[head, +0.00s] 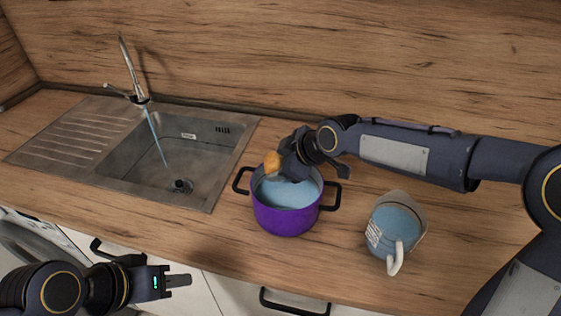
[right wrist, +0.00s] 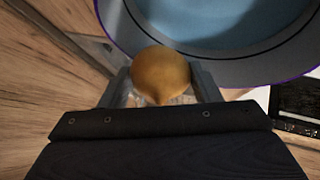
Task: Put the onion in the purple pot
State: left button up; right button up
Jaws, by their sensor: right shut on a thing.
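The onion (head: 272,161) is golden brown and held by my right gripper (head: 281,164), above the far left rim of the pot. In the right wrist view the onion (right wrist: 161,74) sits between the two fingers of my right gripper (right wrist: 160,85). The purple pot (head: 285,219) stands on the counter with black handles and bluish liquid inside. Its rim and liquid (right wrist: 225,25) also show in the right wrist view. My left gripper (head: 178,281) is at the lower left, in front of the counter and away from the pot; its fingers appear close together, but the gap is unclear.
A clear measuring jug (head: 393,228) with blue liquid and a white handle stands right of the pot. A steel sink (head: 120,150) lies to the left, with water running from the tap (head: 133,75). Cabinet handles (head: 293,304) stick out below the counter edge.

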jog(key=shift+f+b, duration=0.65)
jog(key=o, duration=1)
jog(key=shift+o, duration=0.2)
jog(key=shift+r, duration=0.3)
jog(key=shift+r+p, duration=0.45)
jog(key=shift+p, duration=0.25)
jog(key=b+v, duration=0.1)
jog(key=v, duration=1.1)
